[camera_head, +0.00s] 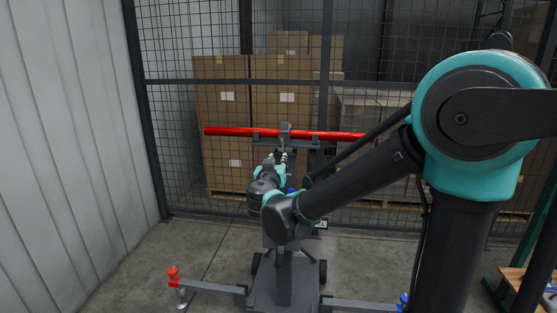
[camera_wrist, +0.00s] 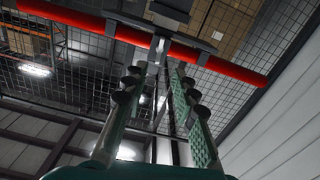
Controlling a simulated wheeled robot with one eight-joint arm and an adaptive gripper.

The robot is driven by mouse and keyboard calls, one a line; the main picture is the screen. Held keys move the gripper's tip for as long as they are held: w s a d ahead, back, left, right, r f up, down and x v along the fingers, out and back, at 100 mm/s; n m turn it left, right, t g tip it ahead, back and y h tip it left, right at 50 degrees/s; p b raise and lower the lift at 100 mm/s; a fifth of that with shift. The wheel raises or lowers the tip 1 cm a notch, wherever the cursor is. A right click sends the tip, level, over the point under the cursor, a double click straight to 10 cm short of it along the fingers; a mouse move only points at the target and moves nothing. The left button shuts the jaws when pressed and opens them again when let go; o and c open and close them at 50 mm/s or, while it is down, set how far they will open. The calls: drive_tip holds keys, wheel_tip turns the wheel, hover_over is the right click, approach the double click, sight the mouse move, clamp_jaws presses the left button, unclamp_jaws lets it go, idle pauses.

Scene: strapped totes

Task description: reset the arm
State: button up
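My arm reaches forward and down from the right in the head view. My gripper (camera_head: 283,157) is small there, in front of the upright post of a wheeled stand (camera_head: 285,282) and just below its top bracket. In the wrist view my gripper (camera_wrist: 163,68) shows two fingers apart, with a gap between them and nothing seen held. A long red bar (camera_head: 240,132) lies across the top of the stand. It also crosses the top of the wrist view (camera_wrist: 85,22), beyond the fingertips. Whether the fingers touch the stand cannot be told.
A wire mesh fence (camera_head: 175,115) stands behind the stand, with stacked cardboard boxes (camera_head: 228,110) on pallets beyond it. A ribbed white wall (camera_head: 70,150) closes the left side. A low side arm of the stand carries a red knob (camera_head: 173,272). Floor at the left is clear.

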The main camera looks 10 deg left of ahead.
drive_tip(key=s+d+f+m+g+h, duration=0.1)
drive_tip(key=s+d+f+g, duration=0.15)
drive_tip(key=d+f, duration=0.45)
drive_tip(key=s+d+f+g+h, duration=0.2)
drive_tip(key=d+f+g, duration=0.1)
drive_tip(key=d, duration=0.7)
drive_tip(key=s+d+f+m+g+h, duration=0.1)
drive_tip(key=s+d+f+g, duration=0.3)
drive_tip(key=d, duration=0.5)
drive_tip(key=s+d+f+g+y, duration=0.1)
drive_tip(key=s+f+g+y, duration=0.1)
drive_tip(key=s+f, duration=0.4)
drive_tip(key=s+d+f+n+g+y, duration=0.1)
drive_tip(key=s+d+f+g+y, duration=0.1)
drive_tip(key=s+f, duration=0.5)
drive_tip(key=s, duration=0.3)
drive_tip(key=shift+s+d+f+y, duration=0.25)
drive_tip(key=shift+f+y, duration=0.05)
